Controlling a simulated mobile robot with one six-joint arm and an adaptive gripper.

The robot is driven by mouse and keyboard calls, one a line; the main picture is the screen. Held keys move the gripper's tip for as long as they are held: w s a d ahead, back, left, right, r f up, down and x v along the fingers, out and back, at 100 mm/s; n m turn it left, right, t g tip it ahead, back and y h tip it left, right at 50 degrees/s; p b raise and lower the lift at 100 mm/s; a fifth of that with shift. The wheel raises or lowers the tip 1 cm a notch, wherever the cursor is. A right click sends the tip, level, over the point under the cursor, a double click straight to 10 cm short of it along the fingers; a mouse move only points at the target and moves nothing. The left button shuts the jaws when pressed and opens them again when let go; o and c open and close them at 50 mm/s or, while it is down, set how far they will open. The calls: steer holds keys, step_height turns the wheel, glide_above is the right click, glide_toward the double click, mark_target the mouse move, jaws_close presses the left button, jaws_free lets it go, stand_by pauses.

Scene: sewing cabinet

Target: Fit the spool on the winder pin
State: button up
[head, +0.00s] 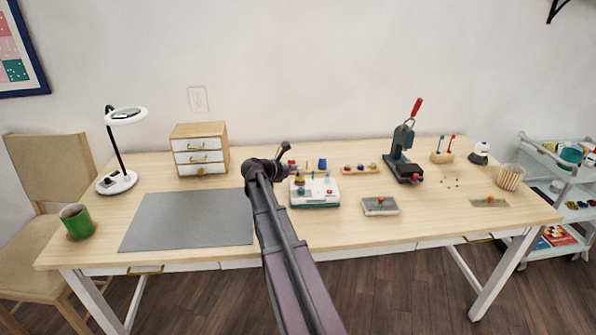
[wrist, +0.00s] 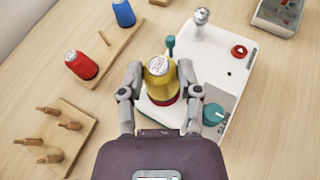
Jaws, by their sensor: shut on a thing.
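A yellow spool (wrist: 158,75) stands between my gripper's fingers in the wrist view. My gripper (wrist: 158,86) is shut on it, with one finger at each side. A red ring shows under the spool's lower edge. The white winder (wrist: 218,62) lies under and to the right of the spool, with a teal lever, a silver-topped post (wrist: 201,20), a red button and a teal knob. The spool hides what is beneath it, so I cannot tell whether a pin is inside it. In the head view, the winder (head: 316,203) stands just right of my arm.
A red spool (wrist: 80,64) and a blue spool (wrist: 123,13) stand left of the winder. A wooden block (wrist: 72,112) with several pegs lies at lower left. A dark press (head: 403,150) and a shallow box (head: 380,210) are to the right. The grey mat (head: 188,222) is bare.

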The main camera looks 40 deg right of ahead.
steer(key=shift+f+b, duration=0.55)
steer(key=shift+f, duration=0.05)
stand_by(1.1)
steer(key=o, duration=0.9)
steer(key=shift+o, duration=0.2)
steer(key=shift+w+r, duration=0.1)
